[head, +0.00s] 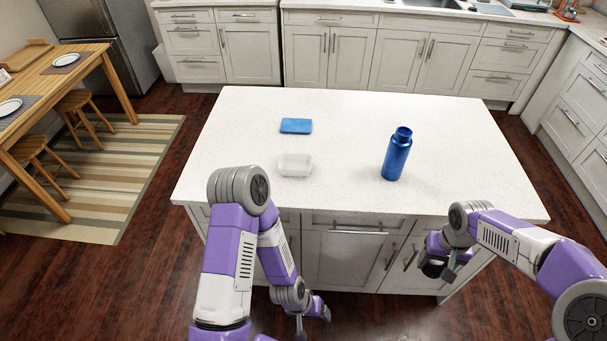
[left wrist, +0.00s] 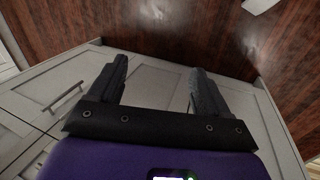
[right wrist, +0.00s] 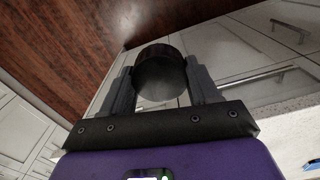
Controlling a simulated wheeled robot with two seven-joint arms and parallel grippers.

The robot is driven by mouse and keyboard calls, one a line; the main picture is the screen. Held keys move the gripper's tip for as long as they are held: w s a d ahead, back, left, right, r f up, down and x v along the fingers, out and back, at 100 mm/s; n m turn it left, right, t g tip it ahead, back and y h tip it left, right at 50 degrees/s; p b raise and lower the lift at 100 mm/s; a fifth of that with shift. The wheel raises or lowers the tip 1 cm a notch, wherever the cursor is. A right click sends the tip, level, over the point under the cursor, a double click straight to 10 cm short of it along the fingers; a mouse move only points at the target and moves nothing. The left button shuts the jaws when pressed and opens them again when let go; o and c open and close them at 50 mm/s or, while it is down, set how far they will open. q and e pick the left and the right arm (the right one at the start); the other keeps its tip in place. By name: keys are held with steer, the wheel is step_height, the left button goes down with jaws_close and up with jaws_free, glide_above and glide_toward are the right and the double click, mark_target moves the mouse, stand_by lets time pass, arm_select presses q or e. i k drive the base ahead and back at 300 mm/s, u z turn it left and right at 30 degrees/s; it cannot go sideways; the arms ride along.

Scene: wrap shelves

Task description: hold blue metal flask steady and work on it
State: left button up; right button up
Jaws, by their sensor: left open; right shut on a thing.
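The blue metal flask (head: 396,155) stands upright on the right part of the white island top, with its mouth uncovered. My right gripper (head: 447,265) is in front of the island, lower than the top and apart from the flask. It is shut on a dark round cap (head: 433,262), which also shows between the fingers in the right wrist view (right wrist: 161,78). My left gripper (head: 312,322) hangs low in front of the cabinets, far from the flask. In the left wrist view its fingers (left wrist: 157,80) are apart with nothing between them.
A small white dish (head: 296,165) and a flat blue item (head: 296,126) lie on the island (head: 470,180), left of the flask. The top around the flask is clear. The island's front edge and cabinet handles (head: 358,232) are close to my arms.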

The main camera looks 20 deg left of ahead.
mark_target(400, 143)
steer(key=u, duration=4)
steer(key=k, duration=1.8)
steer(key=z, duration=1.15)
steer(key=i, duration=1)
